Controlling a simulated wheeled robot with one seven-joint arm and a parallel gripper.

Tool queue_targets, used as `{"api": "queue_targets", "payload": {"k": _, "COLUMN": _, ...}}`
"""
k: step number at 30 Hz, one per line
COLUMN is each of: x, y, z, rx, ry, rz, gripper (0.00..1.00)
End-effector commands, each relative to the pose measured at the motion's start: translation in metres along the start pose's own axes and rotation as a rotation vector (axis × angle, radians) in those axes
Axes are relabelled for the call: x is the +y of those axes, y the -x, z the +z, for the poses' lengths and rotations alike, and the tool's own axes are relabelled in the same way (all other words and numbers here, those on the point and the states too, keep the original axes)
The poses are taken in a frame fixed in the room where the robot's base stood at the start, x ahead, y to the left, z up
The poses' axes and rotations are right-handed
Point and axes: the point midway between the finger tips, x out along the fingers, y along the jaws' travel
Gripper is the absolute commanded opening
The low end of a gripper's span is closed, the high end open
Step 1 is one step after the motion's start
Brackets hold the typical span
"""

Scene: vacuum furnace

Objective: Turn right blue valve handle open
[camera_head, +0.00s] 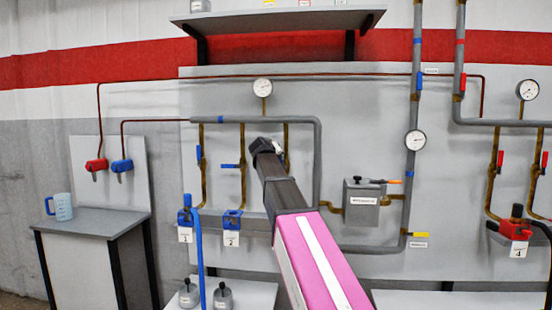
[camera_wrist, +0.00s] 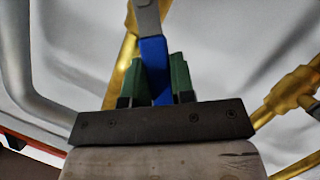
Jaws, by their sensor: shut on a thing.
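The right blue valve handle (camera_wrist: 154,62) is between the two green fingers of my gripper (camera_wrist: 153,78) in the wrist view. My gripper is shut on the handle's blue sleeve. The handle's bare grey metal end runs on past the fingers to the top of the view, beside a brass pipe (camera_wrist: 121,68). In the head view my gripper (camera_head: 277,148) is at the rightmost of three brass pipes on the panel. My arm hides most of the handle there, so its angle to the pipe cannot be told well.
The left blue handle (camera_head: 199,154) stands along its pipe. The middle blue handle (camera_head: 230,166) lies across its pipe. A grey pipe (camera_head: 318,160) runs down close to the right of my gripper. A grey box with an orange handle (camera_head: 362,201) is further right.

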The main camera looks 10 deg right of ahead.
Motion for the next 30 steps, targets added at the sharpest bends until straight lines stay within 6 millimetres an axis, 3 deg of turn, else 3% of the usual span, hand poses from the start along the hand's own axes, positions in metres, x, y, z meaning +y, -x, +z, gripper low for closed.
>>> {"api": "queue_targets", "payload": {"k": 4, "x": -0.001, "y": 0.0, "z": 0.001, "rx": -0.001, "ry": -0.001, "rz": -0.001, "gripper": 0.0}}
{"api": "queue_targets", "payload": {"k": 5, "x": -0.001, "y": 0.0, "z": 0.001, "rx": -0.001, "ry": 0.0, "rz": -0.001, "gripper": 0.33}}
{"api": "queue_targets", "payload": {"k": 6, "x": -0.001, "y": 0.0, "z": 0.001, "rx": -0.001, "ry": 0.0, "rz": -0.001, "gripper": 0.46}}
{"api": "queue_targets", "payload": {"k": 7, "x": -0.001, "y": 0.0, "z": 0.001, "rx": -0.001, "ry": 0.0, "rz": -0.001, "gripper": 0.49}}
{"api": "queue_targets", "payload": {"k": 19, "x": 0.0, "y": 0.01, "z": 0.001, "rx": 0.0, "ry": 0.001, "rz": 0.0, "gripper": 0.49}}
{"api": "queue_targets", "payload": {"k": 30, "x": -0.001, "y": 0.076, "z": 0.002, "rx": 0.001, "ry": 0.001, "rz": -0.001, "gripper": 0.49}}
